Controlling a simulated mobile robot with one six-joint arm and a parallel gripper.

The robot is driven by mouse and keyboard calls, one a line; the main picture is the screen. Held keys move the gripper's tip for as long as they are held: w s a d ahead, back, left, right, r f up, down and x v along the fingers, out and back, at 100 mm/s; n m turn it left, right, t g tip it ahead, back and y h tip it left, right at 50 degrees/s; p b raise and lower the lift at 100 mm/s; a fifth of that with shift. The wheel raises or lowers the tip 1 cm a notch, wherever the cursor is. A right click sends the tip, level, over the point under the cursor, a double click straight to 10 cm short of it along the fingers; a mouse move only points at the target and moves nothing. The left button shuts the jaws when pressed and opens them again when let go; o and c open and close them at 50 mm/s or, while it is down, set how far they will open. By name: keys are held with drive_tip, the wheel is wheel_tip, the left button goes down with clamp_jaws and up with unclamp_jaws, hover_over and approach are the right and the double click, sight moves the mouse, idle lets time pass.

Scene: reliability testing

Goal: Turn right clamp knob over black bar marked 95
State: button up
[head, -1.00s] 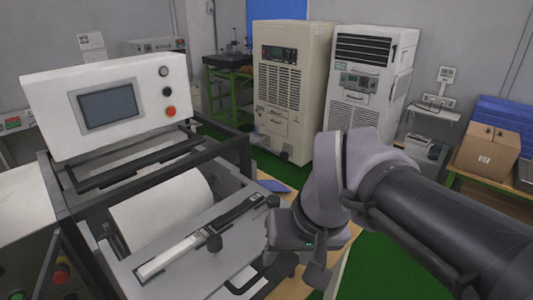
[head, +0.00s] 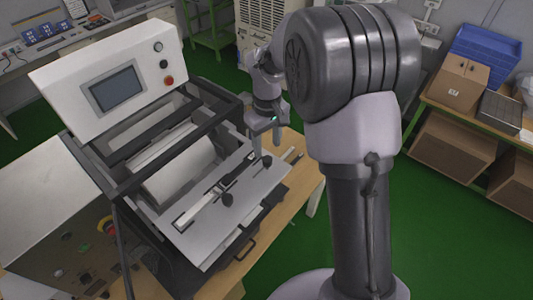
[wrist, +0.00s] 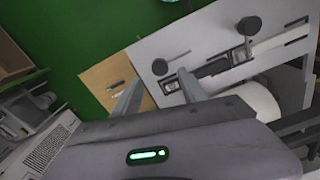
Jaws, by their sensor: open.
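The clamp's right knob (head: 266,160) is small, round and black, at the far right end of the clamp bar on the machine's plate. It also shows in the wrist view (wrist: 160,67), where it lies between my fingertips in the picture. The left knob (head: 227,199) is apart from it, and shows in the wrist view (wrist: 250,25). The black bar (head: 236,176) runs between them; I cannot read a 95 on it. My gripper (head: 266,143) is open and empty, fingers pointing down, close to the right knob. Whether it touches the knob I cannot tell.
The machine's white panel (head: 116,84) and dark frame rail stand left of my gripper. A wooden table (head: 265,240) lies beneath, with small items beside the plate (wrist: 115,86). A bench with cardboard boxes (head: 459,84) stands right. Green floor (head: 300,250) is open between.

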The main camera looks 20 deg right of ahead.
sight(267, 159)
wheel_tip(267, 159, down, 6)
drive_tip(key=shift+r, duration=0.25)
drive_tip(key=shift+c, duration=0.4)
clamp_jaws()
